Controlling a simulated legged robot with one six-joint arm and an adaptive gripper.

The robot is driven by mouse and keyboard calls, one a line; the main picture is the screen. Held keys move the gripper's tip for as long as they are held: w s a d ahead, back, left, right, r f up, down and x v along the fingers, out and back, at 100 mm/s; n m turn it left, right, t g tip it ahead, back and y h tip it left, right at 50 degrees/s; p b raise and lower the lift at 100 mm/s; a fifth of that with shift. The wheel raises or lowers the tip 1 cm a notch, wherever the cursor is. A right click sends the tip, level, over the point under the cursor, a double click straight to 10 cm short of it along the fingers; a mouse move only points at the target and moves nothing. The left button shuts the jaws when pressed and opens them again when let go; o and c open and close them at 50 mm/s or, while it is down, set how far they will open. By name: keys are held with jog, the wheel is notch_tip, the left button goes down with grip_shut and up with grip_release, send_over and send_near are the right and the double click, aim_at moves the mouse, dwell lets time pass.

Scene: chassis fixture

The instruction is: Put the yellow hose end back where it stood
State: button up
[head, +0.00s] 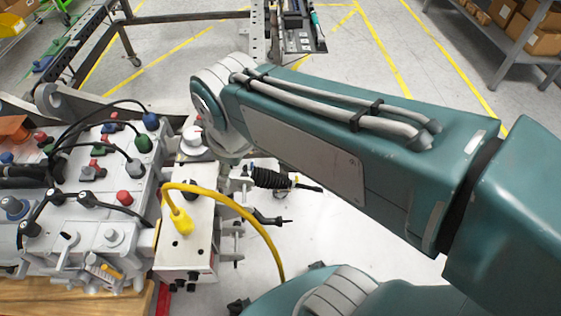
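The yellow hose end (181,221) is a plug-like yellow piece at the front end of the yellow hose (240,209). It is at the top face of the white box (203,219), tilted, near small dark holes. I cannot tell whether it sits in a hole or only rests there. The hose arcs up from it, then right and down toward my body. My arm crosses the view from the right to a grey joint above and behind the box.
Left of the box is a grey chassis block (110,190) crowded with knobs, plugs and black cables. A black ribbed connector (270,178) sticks out right of the box. A wooden bench edge (75,298) lies in front. Open floor lies beyond, with shelving (510,40) at the far right.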

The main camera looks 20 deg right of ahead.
jog(key=s+d+m+t, duration=0.2)
jog(key=s+d+m, duration=0.3)
jog(key=m, duration=0.4)
jog(key=shift+d+r, duration=0.2)
jog(key=shift+d, duration=0.7)
jog(key=shift+d, duration=0.15)
